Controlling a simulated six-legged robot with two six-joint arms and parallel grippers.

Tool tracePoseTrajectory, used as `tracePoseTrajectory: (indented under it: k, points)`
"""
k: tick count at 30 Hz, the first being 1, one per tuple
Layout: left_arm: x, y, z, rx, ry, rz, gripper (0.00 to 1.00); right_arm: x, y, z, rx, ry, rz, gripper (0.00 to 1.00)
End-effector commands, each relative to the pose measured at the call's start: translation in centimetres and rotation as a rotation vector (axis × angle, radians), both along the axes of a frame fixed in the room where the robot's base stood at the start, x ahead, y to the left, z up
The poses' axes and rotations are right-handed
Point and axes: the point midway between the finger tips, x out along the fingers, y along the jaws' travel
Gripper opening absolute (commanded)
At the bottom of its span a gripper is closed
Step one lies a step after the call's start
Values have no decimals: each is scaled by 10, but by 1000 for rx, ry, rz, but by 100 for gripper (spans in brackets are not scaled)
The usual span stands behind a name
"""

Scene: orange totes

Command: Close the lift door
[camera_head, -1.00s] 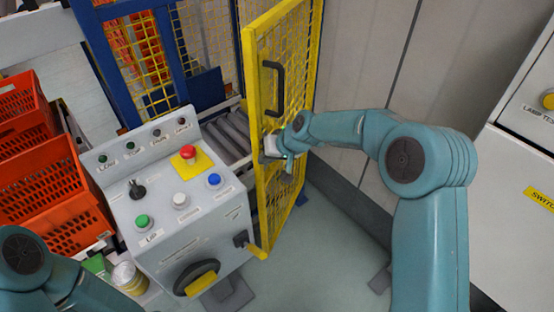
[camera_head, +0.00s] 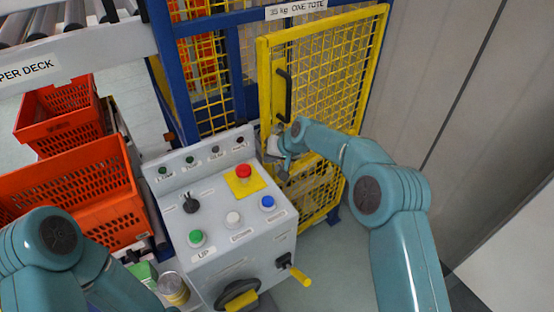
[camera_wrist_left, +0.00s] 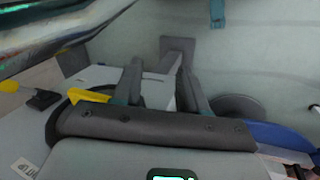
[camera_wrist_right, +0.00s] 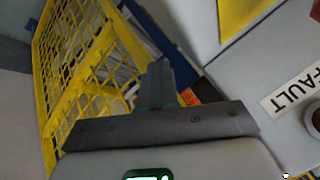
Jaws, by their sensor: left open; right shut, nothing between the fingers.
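The lift door (camera_head: 322,60) is a yellow-framed mesh panel with a black handle (camera_head: 285,95) near its left edge. It stands in front of the blue lift frame (camera_head: 238,75), apparently ajar; the exact gap is hard to judge. My right gripper (camera_head: 279,157) is shut and empty at the door's left edge, below the handle; contact cannot be told. In the right wrist view its closed fingers (camera_wrist_right: 156,72) point past the yellow door (camera_wrist_right: 95,75) at left. My left gripper (camera_wrist_left: 160,80) is open and empty, above the floor and the control box's yellow-handled part.
A grey control console (camera_head: 215,215) with several buttons stands left of the door, a yellow lever (camera_head: 300,276) at its right side. Orange totes (camera_head: 75,195) stand at left. A pale wall (camera_head: 430,60) bounds the right. Some bare floor (camera_head: 330,265) shows between.

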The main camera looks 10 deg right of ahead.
Motion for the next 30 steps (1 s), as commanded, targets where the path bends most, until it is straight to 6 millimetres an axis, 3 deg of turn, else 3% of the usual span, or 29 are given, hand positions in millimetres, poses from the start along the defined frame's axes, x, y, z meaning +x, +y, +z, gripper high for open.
tracePoseTrajectory:
  k: [10, 30]
  points:
    - [0, 0, 7, 0, 0, 1, 43, 17, 13, 0, 0, 0, 1, 0]
    - [0, 0, 2, 0, 0, 1, 43, 17, 12, 6, 0, -1, 0, 0]
